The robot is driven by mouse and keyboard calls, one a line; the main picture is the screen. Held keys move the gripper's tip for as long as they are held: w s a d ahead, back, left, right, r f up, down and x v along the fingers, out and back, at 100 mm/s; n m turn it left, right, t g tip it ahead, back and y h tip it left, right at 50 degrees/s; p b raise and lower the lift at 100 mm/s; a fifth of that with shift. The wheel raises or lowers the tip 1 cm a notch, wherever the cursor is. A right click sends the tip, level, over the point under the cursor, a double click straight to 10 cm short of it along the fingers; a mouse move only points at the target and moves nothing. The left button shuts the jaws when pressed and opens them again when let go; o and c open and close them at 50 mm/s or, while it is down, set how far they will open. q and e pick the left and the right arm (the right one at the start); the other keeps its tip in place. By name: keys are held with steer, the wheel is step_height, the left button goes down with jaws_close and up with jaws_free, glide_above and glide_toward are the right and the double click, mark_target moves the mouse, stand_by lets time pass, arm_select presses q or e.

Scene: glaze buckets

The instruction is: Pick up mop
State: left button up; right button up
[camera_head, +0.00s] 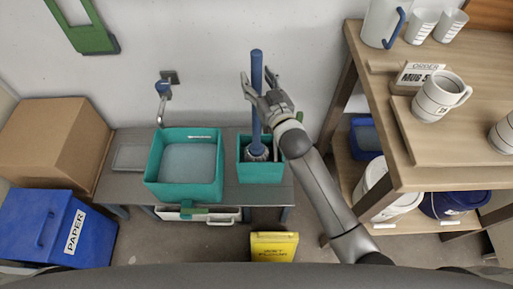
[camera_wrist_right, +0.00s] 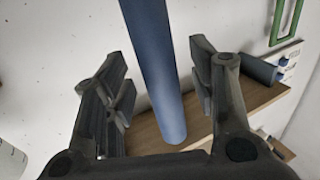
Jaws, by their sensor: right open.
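The mop stands upright with its blue handle (camera_head: 257,70) rising from a teal bucket (camera_head: 261,172) on the low grey bench. Its grey head (camera_head: 256,150) shows inside the bucket. My right gripper (camera_head: 259,88) is open at the upper part of the handle, with a finger showing on each side of it. In the right wrist view the blue handle (camera_wrist_right: 155,75) stands between the spread fingers of the right gripper (camera_wrist_right: 160,90), with a gap on both sides. My left gripper is not in view.
A teal basin (camera_head: 185,198) with a tap above it sits left of the mop bucket. A wooden shelf (camera_head: 420,170) with mugs stands at right. A yellow wet-floor sign (camera_head: 274,246), blue paper bin (camera_head: 40,226) and cardboard box (camera_head: 45,140) stand around the bench.

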steer(key=shift+w+a, duration=0.25)
steer(key=shift+w, duration=0.3)
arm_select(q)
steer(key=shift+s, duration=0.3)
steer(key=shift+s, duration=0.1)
arm_select(e)
steer(key=c, duration=1.1)
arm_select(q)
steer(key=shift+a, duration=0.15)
arm_select(e)
steer(key=shift+r, duration=0.1)
step_height(320, 180, up, 18)
steer(key=shift+f+p, duration=0.1)
steer(key=shift+p, duration=0.65)
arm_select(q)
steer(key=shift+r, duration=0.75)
